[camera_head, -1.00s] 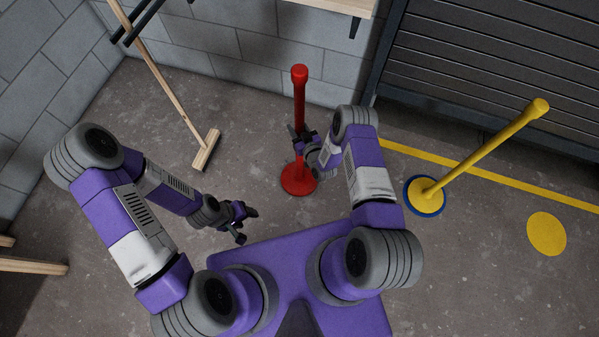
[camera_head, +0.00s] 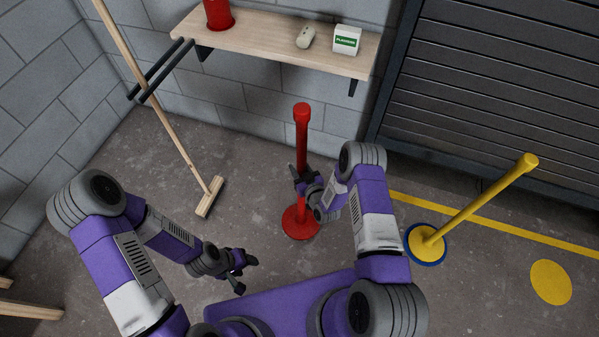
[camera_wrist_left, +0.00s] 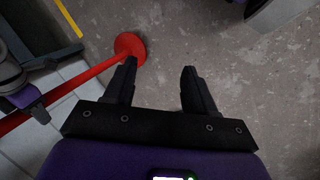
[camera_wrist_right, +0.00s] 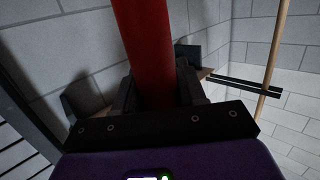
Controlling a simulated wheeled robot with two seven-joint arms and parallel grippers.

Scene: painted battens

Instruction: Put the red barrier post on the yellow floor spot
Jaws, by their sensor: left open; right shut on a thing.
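The red barrier post (camera_head: 302,140) stands upright on its round red base on the floor, in front of my body. My right gripper (camera_head: 303,178) is shut on its pole, about midway up. In the right wrist view the red pole (camera_wrist_right: 146,50) runs between the fingers (camera_wrist_right: 155,90). My left gripper (camera_head: 246,273) is open and empty, low to the left of the post. The left wrist view shows its spread fingers (camera_wrist_left: 158,85) with the post's red base (camera_wrist_left: 130,45) beyond them. The yellow floor spot (camera_head: 551,282) lies bare on the floor at the far right.
A yellow post (camera_head: 480,200) stands on a blue-rimmed spot (camera_head: 411,254) between the red post and the yellow spot. A yellow line (camera_head: 500,227) runs before the shutter (camera_head: 490,95). A wall shelf (camera_head: 265,42) is behind; a broom (camera_head: 165,110) leans left.

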